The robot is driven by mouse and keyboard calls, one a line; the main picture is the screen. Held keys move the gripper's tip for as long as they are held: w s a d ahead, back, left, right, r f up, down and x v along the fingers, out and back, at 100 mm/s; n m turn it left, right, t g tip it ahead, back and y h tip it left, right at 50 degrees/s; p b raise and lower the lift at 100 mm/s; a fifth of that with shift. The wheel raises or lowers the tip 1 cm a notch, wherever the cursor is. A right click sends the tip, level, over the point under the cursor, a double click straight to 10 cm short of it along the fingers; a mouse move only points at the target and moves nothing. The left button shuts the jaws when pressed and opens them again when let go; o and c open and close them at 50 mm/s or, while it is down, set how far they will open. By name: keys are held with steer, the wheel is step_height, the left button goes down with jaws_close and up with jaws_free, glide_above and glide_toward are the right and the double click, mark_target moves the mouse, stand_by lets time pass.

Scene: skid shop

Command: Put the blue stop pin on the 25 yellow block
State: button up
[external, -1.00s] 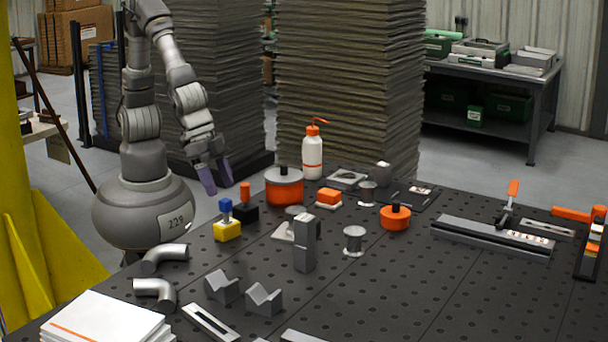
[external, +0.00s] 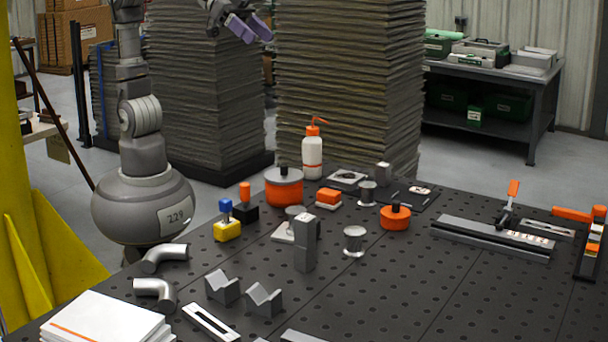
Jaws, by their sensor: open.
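The yellow block (external: 227,232) stands on the dark perforated table near its left edge. The blue stop pin (external: 225,206) stands upright on top of the yellow block. Any number on the block is too small to read. My gripper (external: 256,29) has purple fingers and is open and empty. It is raised high above and behind the table, in front of the stacked grey sheets, well apart from the pin and block.
A black block (external: 245,213) with an orange pin (external: 244,191) stands just behind the yellow block. An orange pot (external: 284,190), a white bottle (external: 312,155) and a tall grey block (external: 304,245) are nearby. Pipe elbows (external: 163,257) lie in front. The table's right front is clear.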

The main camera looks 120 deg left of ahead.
steer(key=s+a+r+t+b, duration=0.1)
steer(key=s+a+r+t, duration=0.1)
steer(key=r, duration=0.6)
steer(key=s+a+r+t+b, duration=0.1)
steer(key=s+a+r+t, duration=0.1)
steer(key=r, duration=0.6)
steer(key=shift+s+r+y, duration=0.35)
steer(key=shift+s+y, duration=0.05)
steer(key=shift+s, duration=0.3)
